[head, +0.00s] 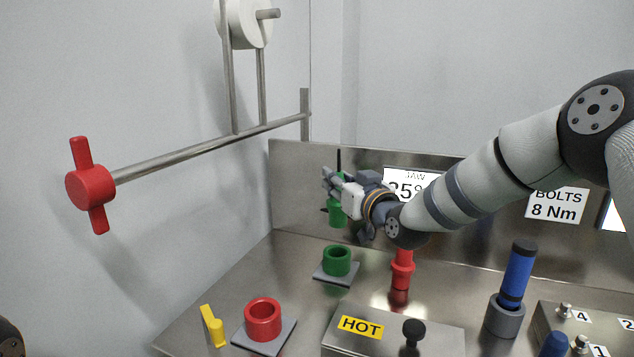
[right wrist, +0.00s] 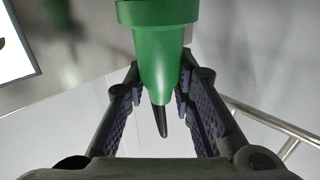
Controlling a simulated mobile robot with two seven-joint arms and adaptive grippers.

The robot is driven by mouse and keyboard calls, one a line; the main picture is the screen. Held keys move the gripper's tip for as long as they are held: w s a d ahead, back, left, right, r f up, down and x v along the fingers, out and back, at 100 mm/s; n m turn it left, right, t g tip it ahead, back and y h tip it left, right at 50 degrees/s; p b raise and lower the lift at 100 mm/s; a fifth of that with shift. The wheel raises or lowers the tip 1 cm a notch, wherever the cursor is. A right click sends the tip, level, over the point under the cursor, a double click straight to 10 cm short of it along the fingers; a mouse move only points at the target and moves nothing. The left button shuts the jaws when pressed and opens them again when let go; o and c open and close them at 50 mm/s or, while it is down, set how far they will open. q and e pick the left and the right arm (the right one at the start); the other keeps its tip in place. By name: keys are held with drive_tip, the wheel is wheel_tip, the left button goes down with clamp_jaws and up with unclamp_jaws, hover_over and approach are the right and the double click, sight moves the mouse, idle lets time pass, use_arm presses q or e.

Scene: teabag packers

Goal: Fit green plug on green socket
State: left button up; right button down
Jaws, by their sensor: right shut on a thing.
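The green plug (head: 337,213) hangs roughly upright in my right gripper (head: 335,187), above the back of the steel table. In the right wrist view the plug (right wrist: 162,55) sits between the two fingers of the right gripper (right wrist: 161,88), with its thin black tip pointing towards the palm. The green socket (head: 337,262), an open ring on a grey square plate, stands on the table below the plug, with a clear gap between them. My left gripper is not in view.
A red socket (head: 263,318) and a yellow part (head: 212,327) stand front left. A red plug (head: 402,270) stands right of the green socket. A box marked HOT (head: 390,335) is in front. A blue-handled tool (head: 517,275) stands right. A rail (head: 210,150) crosses the left wall.

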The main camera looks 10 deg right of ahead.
sight(338, 227)
drive_tip(key=shift+w+d, duration=0.15)
drive_tip(key=shift+w, duration=0.05)
drive_tip(key=shift+s+r, duration=0.1)
drive_tip(key=shift+r, duration=0.05)
drive_tip(key=shift+s+r, duration=0.1)
drive_tip(key=shift+s, duration=0.05)
drive_tip(key=shift+f+b, duration=0.45)
drive_tip(key=shift+f, duration=2.6)
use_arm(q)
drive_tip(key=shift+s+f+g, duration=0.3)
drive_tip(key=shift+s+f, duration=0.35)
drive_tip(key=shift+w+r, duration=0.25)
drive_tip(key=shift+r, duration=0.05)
use_arm(e)
drive_tip(key=shift+r, duration=0.1)
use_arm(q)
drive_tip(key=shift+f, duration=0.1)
use_arm(e)
drive_tip(key=shift+f, duration=0.2)
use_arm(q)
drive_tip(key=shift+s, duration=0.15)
use_arm(e)
drive_tip(key=shift+f, duration=0.35)
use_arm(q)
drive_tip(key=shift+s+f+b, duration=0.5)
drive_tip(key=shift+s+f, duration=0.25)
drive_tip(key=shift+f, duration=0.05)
use_arm(e)
drive_tip(key=shift+f, duration=2.35)
